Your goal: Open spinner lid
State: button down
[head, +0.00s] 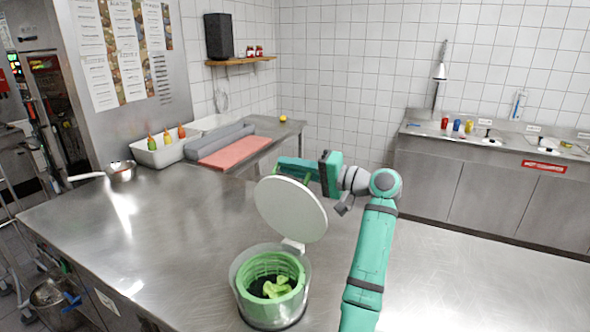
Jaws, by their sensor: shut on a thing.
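The salad spinner stands on the steel counter (330,265) in the lower middle of the head view. Its clear outer bowl (240,292) holds a green basket (262,260) with lettuce (277,287) inside. The round white spinner lid (290,210) stands tilted up steeply from the hinge (293,245) at the bowl's back rim, so the bowl's top is uncovered. My gripper (272,177) is at the upper edge of the lid and shut on it. The lid partly hides the fingers, and their exact contact is hard to see.
A saucepan (121,171) lies at the counter's left, its handle pointing left. A white bin with bottles (160,150), a grey long box (217,141) and a red board (241,153) are behind it.

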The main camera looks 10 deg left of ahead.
jog(key=shift+a+f, duration=0.1)
jog(key=c, duration=1.8)
grip_release()
jog(key=shift+v, duration=11.65)
jog(key=shift+s, duration=0.1)
